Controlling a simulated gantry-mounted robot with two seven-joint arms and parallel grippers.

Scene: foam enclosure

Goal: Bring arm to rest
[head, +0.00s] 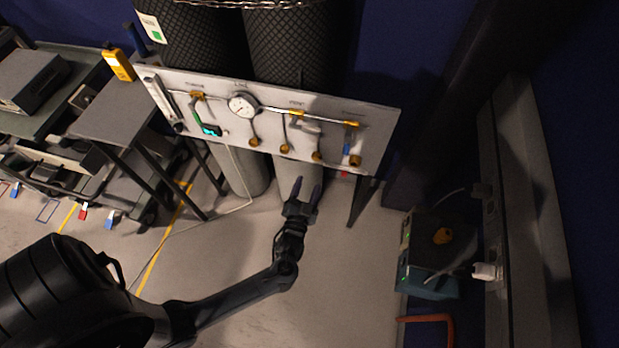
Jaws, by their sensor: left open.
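My left arm comes in from the lower left and reaches to the middle of the view. My left gripper (306,190) is at its end, with two dark fingers apart and nothing seen between them. The fingers point up the picture, toward the lower edge of a grey panel (225,146). They appear just below the panel in the picture; whether they touch anything behind them cannot be told. My right gripper is not in view.
The panel carries a round gauge (242,105) and several brass valves. Dark mesh-covered cylinders (290,45) stand behind it. A grey cart (110,115) stands at left, a teal box (428,282) at right. The floor (345,285) between is mostly clear.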

